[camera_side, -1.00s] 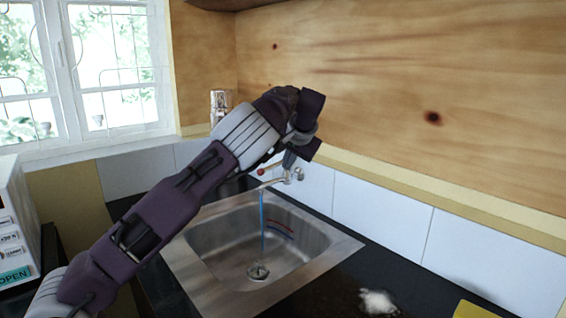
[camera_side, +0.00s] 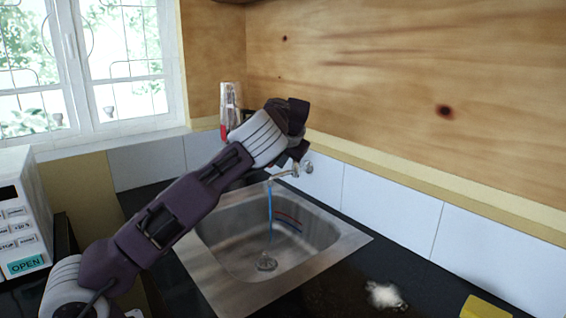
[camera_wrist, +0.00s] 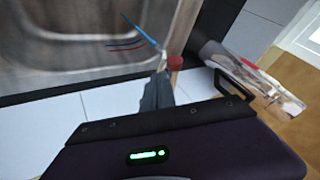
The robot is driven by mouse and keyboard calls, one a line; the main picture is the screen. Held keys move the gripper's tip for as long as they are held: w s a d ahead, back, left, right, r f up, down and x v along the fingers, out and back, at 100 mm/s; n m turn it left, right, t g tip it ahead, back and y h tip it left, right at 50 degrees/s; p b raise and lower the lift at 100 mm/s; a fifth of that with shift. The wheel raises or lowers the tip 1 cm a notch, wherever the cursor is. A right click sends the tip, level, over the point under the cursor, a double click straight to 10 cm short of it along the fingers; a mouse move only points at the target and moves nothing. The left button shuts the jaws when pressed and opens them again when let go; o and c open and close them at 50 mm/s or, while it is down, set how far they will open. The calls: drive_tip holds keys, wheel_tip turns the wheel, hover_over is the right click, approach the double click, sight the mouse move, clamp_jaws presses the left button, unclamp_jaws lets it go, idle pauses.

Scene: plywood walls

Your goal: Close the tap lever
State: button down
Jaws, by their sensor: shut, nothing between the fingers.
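The tap (camera_side: 290,172) sticks out from the tiled wall over the sink, and a thin blue stream of water (camera_side: 270,215) falls from its spout. In the wrist view, the red tip of the tap lever (camera_wrist: 175,62) is right beside my gripper (camera_wrist: 158,78), just to the right of the fingertips. I cannot tell if they touch. My gripper is shut and empty. In the side view, my wrist hides the lever, and my gripper is just above the tap. The stream also shows in the wrist view (camera_wrist: 138,28).
The metal sink (camera_side: 345,245) is set in a black counter. A white patch (camera_side: 384,295) and a yellow item (camera_side: 484,308) lie to its right. A clear, red-marked container (camera_side: 230,105) stands behind my arm. A white appliance (camera_side: 20,220) is at left.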

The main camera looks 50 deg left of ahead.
drive_tip(key=a+m, duration=0.1)
drive_tip(key=s+a+m+t, duration=0.1)
drive_tip(key=a, duration=0.1)
drive_tip(key=shift+s+r+h, duration=0.1)
drive_tip(key=shift+s+h, duration=0.1)
drive_tip(key=shift+h, duration=0.2)
drive_tip(key=shift+s+a, duration=0.15)
drive_tip(key=shift+a, duration=0.35)
